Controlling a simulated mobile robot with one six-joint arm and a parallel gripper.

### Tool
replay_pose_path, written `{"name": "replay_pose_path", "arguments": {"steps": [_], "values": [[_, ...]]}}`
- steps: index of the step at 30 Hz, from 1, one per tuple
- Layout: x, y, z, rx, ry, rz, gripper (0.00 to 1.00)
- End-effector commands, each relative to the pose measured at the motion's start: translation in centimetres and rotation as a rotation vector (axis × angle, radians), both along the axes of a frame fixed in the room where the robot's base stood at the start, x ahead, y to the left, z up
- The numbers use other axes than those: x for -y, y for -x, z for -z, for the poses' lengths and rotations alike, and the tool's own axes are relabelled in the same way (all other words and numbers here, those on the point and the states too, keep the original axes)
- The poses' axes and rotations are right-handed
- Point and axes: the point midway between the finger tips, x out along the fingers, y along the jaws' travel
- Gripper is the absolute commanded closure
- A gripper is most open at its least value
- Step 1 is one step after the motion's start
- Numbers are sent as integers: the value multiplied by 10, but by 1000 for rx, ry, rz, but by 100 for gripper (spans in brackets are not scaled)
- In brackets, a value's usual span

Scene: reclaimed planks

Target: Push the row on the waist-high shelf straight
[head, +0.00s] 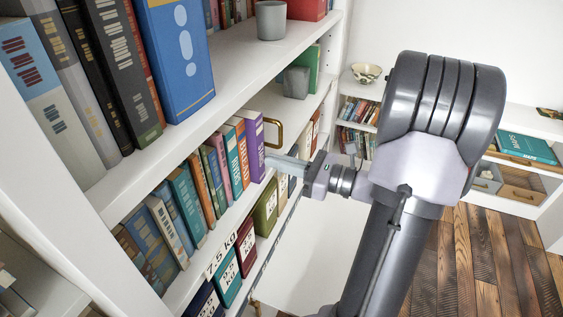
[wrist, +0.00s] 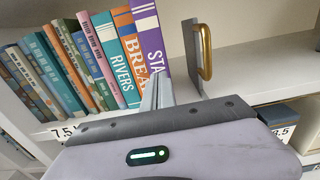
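The row of books stands on the middle shelf (wrist: 268,88). In the head view its right end is a purple book (head: 251,143), beside an orange book lettered BREAD (head: 240,150) and a teal book lettered RIVERS (head: 231,158). Teal (head: 187,200) and pale (head: 166,228) books further left lean. Spine fronts look uneven. A grey bookend with a brass handle (wrist: 204,52) stands right of the purple book, with a gap in the wrist view. My gripper (head: 268,159) has its fingers together, empty, at the purple book's lower spine; I cannot tell whether they touch.
The upper shelf holds large books, including a blue one (head: 180,50), and a grey cup (head: 270,20). Labelled binders (head: 228,276) fill the shelf below. The shelf right of the bookend looks clear in the wrist view.

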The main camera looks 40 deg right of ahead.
Motion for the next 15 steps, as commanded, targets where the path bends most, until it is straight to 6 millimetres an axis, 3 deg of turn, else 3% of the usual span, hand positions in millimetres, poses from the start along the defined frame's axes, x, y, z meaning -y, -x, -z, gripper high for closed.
{"name": "replay_pose_path", "arguments": {"steps": [15], "values": [[-4, -11, 0, -1, 1, -1, 100]]}}
